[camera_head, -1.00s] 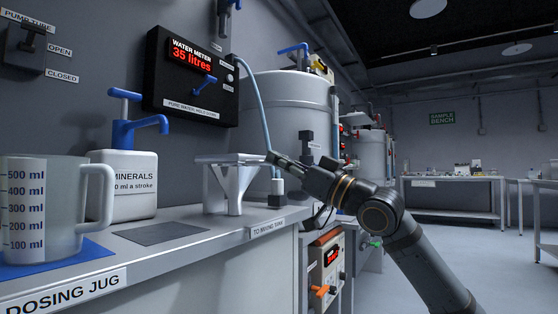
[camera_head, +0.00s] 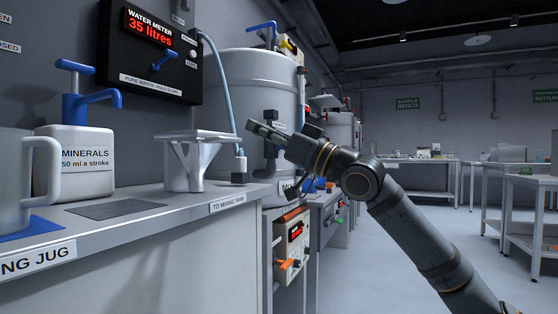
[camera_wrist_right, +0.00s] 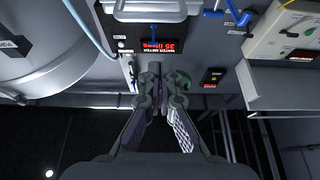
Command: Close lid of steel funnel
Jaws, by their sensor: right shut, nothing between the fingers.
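The steel funnel (camera_head: 194,165) stands on the grey counter, below the water meter. A flat metal plate (camera_head: 190,135) lies level across its top; I cannot tell for certain whether this is the lid lying shut or only the rim. My right gripper (camera_head: 252,127) is shut and empty, just above and to the right of the funnel's right top edge, seemingly apart from it. My left gripper is not in view.
The water meter (camera_head: 160,50) reads 35 litres on the wall above. A blue hose (camera_head: 220,85) runs down behind the funnel, beside a large tank (camera_head: 265,80). The minerals bottle (camera_head: 75,160) and a measuring jug (camera_head: 15,180) stand left.

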